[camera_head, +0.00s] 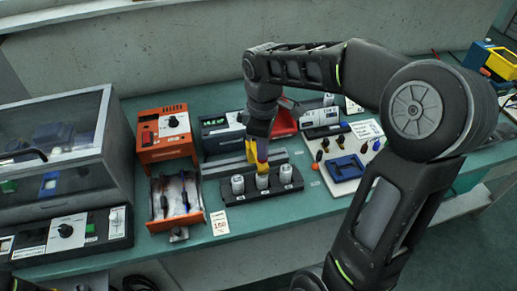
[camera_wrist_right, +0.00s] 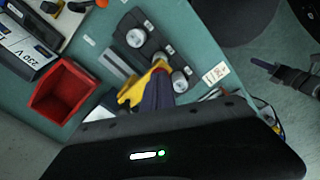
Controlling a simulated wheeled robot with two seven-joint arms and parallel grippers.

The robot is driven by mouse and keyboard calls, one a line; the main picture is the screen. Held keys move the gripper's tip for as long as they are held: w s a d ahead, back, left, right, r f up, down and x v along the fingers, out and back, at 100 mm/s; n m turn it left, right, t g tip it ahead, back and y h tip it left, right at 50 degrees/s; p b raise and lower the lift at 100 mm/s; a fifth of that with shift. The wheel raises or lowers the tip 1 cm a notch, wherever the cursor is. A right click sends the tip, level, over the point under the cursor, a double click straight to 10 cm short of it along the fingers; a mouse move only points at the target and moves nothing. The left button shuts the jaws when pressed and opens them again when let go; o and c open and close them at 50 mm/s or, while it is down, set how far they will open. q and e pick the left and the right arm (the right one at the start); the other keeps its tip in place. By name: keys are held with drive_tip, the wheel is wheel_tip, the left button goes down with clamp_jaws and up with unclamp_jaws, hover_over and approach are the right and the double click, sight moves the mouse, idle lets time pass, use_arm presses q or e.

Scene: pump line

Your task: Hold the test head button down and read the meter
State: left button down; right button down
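My right gripper (camera_head: 259,158) points down over a black block (camera_head: 228,200) that carries three silver cylinders, above the middle cylinder (camera_head: 262,181). A yellow piece, which may be the test head (camera_wrist_right: 135,92), shows at the fingertips. A dark purple part (camera_wrist_right: 157,92) lies against it in the right wrist view. I cannot make out the button, or whether the fingers are closed. A box with a small greenish display (camera_head: 214,122), possibly the meter, stands behind the block and is partly hidden by my arm. My left gripper is not in view.
An orange unit (camera_head: 166,134) and an orange-edged tray with tools (camera_head: 152,203) stand to the left. A clear-lidded cabinet (camera_head: 115,140) is farther left. A red bin (camera_wrist_right: 65,92) is behind the block.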

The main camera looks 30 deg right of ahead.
drive_tip(key=shift+r+p, duration=2.75)
drive_tip(key=shift+r, duration=0.75)
